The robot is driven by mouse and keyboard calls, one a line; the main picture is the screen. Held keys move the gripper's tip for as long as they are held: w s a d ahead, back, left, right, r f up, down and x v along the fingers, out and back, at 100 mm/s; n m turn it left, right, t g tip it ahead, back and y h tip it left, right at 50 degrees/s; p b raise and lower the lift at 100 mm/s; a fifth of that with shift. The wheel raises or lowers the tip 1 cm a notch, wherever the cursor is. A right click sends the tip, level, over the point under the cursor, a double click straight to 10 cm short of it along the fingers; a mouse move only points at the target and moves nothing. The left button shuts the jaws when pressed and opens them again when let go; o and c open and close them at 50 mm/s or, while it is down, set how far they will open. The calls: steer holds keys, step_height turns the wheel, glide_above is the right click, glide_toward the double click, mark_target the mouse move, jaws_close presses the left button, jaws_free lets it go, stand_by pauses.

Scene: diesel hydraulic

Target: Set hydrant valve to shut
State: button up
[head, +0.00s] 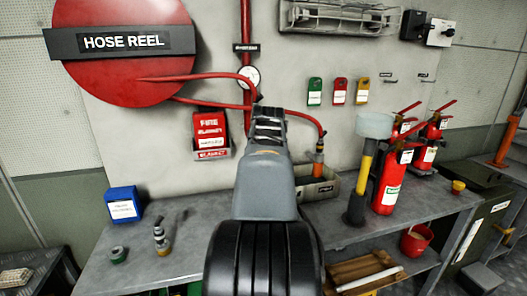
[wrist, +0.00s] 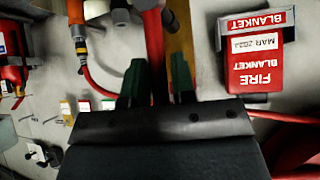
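The red standing pipe (head: 246,20) runs down the wall behind my arm, with a small dark label plate (head: 245,47) and a round white gauge (head: 249,77). I cannot make out the hydrant valve or its setting in the head view; my arm covers the pipe's lower part. In the wrist view, which is upside down, my gripper (wrist: 158,65) has two green fingers spread apart. The red pipe (wrist: 153,45) shows in the gap between them. A dark fitting (wrist: 168,20) sits just beyond the fingertips; I cannot tell if it is the valve. No contact is visible.
A fire blanket box (head: 211,135) hangs left of my arm. A red hose ends in an orange nozzle (head: 319,150) on the right. On the bench stand red extinguishers (head: 391,180), a yellow-black torch-like tool (head: 362,180), a blue box (head: 123,204) and a small fitting (head: 160,238).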

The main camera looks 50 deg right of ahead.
steer(key=o, duration=0.3)
steer(key=p+v, duration=0.1)
steer(key=v, duration=1.2)
steer(key=shift+s+a+r, duration=0.2)
steer(key=shift+a+r, duration=0.05)
steer(key=w+a+f+n+g+y+p, duration=0.1)
steer(key=w+a+f+n+y+p, duration=0.2)
steer(key=a+f, duration=0.8)
steer(key=a+f+n+y+p, duration=0.2)
steer(key=a+f+n+p, duration=0.1)
steer(key=a, duration=0.7)
steer(key=a+f+n+g+y+p, duration=0.1)
steer(key=a+f+n+p, duration=0.3)
steer(key=a, duration=0.7)
steer(key=shift+s+f+y+p, duration=0.15)
steer(key=shift+s+y+p, duration=0.1)
steer(key=shift+y+p, duration=0.3)
